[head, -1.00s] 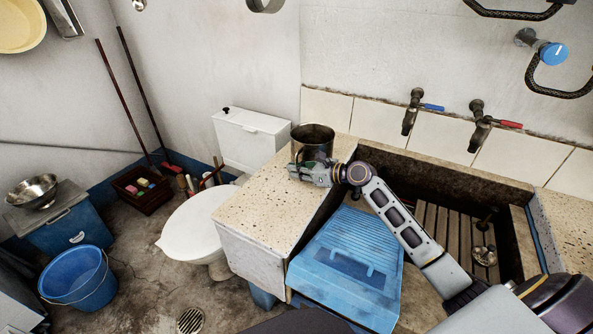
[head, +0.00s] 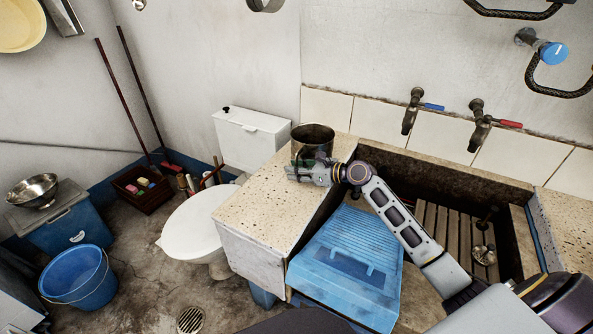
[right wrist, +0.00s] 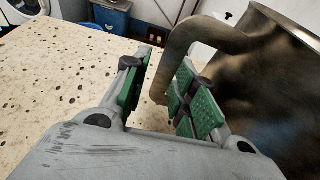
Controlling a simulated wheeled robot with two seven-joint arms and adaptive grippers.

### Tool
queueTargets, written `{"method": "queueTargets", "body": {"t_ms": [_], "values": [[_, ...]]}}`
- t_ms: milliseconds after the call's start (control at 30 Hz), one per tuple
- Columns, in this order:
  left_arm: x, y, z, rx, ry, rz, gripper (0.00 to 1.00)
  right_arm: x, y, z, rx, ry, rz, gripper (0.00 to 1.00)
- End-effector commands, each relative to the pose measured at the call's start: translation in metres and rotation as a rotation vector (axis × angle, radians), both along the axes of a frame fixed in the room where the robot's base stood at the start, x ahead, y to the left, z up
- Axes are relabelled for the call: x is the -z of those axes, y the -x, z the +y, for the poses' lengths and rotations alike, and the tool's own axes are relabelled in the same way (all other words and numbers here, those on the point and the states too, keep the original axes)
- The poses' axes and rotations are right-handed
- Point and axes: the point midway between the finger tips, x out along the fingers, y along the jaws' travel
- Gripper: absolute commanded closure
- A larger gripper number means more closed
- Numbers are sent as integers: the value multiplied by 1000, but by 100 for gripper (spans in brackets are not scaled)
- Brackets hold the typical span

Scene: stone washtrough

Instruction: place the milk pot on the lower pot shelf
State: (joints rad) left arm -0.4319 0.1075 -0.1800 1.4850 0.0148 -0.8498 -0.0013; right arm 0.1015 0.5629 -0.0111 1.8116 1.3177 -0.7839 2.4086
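The milk pot (head: 314,136) is a dull metal pot standing upright on the speckled stone counter beside the trough. My right gripper (head: 300,172) is low over the counter at the pot's near side. In the right wrist view the pot (right wrist: 278,75) fills the right side, and its curved handle (right wrist: 190,36) reaches down between my gripper's green-padded fingers (right wrist: 163,75). The fingers are apart, one on each side of the handle, with a gap on the left. My left gripper is not in view. I cannot make out the lower pot shelf.
The stone counter (head: 262,212) is bare in front of the pot. A blue washboard (head: 345,262) lies right of it, beside the trough with wooden slats (head: 437,232). Two taps (head: 410,112) are on the wall behind. A toilet (head: 195,222) stands left of the counter.

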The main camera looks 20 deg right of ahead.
Motion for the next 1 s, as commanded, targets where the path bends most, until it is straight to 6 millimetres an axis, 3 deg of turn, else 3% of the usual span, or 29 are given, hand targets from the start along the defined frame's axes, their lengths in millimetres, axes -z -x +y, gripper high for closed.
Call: {"method": "queueTargets", "body": {"t_ms": [200, 467, 733, 1000], "values": [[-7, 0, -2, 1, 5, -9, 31, -4, 9, -7, 1, 0, 3, 73], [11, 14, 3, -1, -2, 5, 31, -12, 27, -21, 1, -1, 2, 73], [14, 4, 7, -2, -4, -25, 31, -19, 47, -36, 0, 1, 2, 73], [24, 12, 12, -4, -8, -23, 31, -27, 67, -51, 0, 0, 1, 73]]}}
